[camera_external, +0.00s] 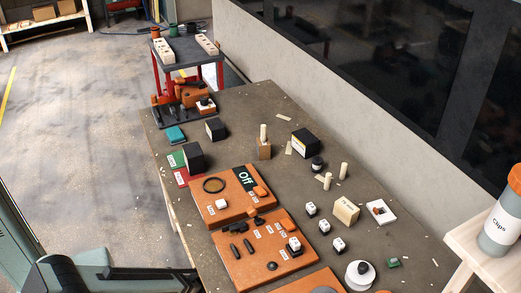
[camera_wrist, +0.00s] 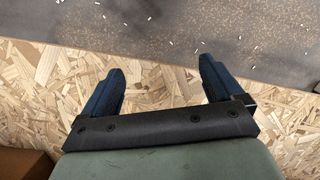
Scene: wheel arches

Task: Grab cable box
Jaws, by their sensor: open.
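I cannot tell for certain which object is the cable box. A black box with a white and yellow label (camera_external: 304,142) stands on the grey-brown table (camera_external: 262,98), right of its middle. Two plain dark boxes (camera_external: 193,156) and (camera_external: 216,129) stand on the table's left side. A pale beige block with small print (camera_external: 346,210) stands nearer the front right. My gripper (camera_wrist: 160,72) is open and empty in the wrist view, over chipboard and the edge of a dark speckled surface. None of these boxes shows in the wrist view.
Orange boards (camera_external: 231,195) with switches and small parts cover the table's front left. A red-legged stand (camera_external: 187,50) holds pale blocks at the far end. A clips bottle (camera_external: 502,222) stands on a side shelf at right. A wall runs along the table's right side.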

